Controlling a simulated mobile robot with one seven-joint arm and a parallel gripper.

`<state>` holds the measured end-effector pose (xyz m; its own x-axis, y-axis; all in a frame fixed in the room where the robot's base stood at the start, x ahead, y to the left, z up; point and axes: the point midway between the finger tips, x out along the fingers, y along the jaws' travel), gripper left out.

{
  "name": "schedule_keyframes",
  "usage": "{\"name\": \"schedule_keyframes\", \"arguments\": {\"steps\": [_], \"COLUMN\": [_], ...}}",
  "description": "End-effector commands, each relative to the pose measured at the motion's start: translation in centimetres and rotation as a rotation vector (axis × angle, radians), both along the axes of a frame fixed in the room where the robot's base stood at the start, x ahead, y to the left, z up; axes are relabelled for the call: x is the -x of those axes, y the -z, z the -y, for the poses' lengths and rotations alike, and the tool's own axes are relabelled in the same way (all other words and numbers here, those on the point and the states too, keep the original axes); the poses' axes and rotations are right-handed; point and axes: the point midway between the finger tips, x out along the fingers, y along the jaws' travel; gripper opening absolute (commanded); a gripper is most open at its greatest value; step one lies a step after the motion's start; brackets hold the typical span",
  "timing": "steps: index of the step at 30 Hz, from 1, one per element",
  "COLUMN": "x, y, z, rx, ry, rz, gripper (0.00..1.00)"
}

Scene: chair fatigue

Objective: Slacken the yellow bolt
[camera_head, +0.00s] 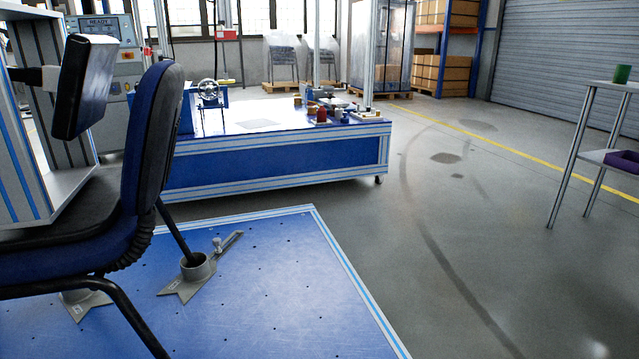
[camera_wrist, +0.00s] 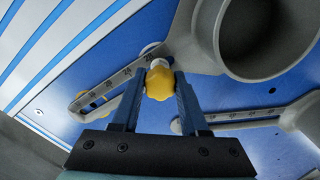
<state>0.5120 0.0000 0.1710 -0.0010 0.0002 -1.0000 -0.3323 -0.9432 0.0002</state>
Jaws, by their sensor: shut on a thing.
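The yellow bolt (camera_wrist: 161,82) has a lobed yellow head and sits at the slotted arm of a grey foot clamp (camera_wrist: 188,45) in the wrist view. My gripper (camera_wrist: 159,92) is shut on its head, with one dark blue finger on each side. The bolt's shank is hidden behind the head. No yellow bolt and no gripper can be made out in the head view. There, a chair (camera_head: 152,150) has a leg in the cup of a grey clamp (camera_head: 192,276) on the blue platform (camera_head: 285,290).
A second slotted arm (camera_wrist: 240,120) with a pale round part (camera_wrist: 176,126) lies at the right in the wrist view. In the head view, a blue workbench (camera_head: 270,172) stands behind the platform and a small table (camera_head: 592,155) at the right. The floor between is clear.

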Motion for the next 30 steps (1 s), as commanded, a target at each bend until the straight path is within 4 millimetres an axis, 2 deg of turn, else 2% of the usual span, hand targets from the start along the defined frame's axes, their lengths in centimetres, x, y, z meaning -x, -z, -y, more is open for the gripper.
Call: {"name": "schedule_keyframes", "arguments": {"steps": [7,20,30], "x": [-0.06,-0.08,-0.08], "y": [-0.09,-0.09,-0.09], "z": [-0.03,-0.01,-0.01], "rx": [-0.001,-0.001,0.000], "ry": [-0.258,-0.330,-0.642], "rz": [0.002,0.002,0.002], "gripper": [0.00,0.00,0.00]}}
